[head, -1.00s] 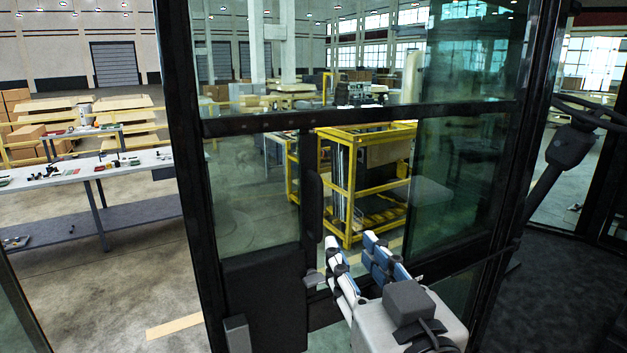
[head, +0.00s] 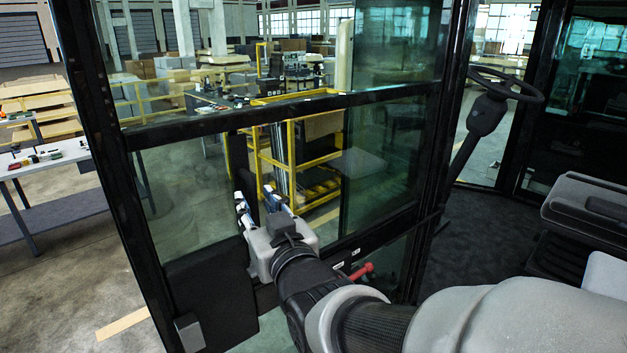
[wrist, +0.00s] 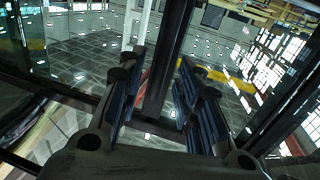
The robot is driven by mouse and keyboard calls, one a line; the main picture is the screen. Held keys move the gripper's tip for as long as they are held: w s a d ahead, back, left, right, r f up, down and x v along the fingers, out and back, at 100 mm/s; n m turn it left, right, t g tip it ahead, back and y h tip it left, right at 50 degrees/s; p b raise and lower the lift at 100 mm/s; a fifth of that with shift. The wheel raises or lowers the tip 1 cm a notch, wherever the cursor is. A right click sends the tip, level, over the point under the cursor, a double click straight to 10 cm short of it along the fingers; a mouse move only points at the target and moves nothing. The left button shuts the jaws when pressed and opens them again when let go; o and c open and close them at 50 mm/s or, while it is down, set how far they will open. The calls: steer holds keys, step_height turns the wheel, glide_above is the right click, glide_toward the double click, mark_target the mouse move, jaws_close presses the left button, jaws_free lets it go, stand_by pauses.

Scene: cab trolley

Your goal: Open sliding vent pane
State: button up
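The vent pane (head: 185,185) is a tinted glass panel in the lower half of the black-framed cab door. A dark upright bar (head: 238,160), apparently its edge or handle, stands at its right side. My gripper (head: 254,198) is at the lower part of this bar, with blue-padded fingers pointing away from me. In the wrist view, my gripper (wrist: 160,85) is open, with a dark upright bar (wrist: 168,60) between its fingers. Gaps show on both sides of the bar, so it is not clamped. Whether either finger touches it is unclear.
A black crossbar (head: 290,107) runs above the pane, and a dark panel (head: 210,290) sits at the door's lower left. A red lever (head: 362,270) is close to my arm. A steering wheel (head: 506,84) and seat (head: 585,205) stand right. A yellow trolley (head: 300,160) shows beyond.

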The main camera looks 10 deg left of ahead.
mark_target(255, 201)
steer(key=shift+x, duration=1.6)
jaws_close()
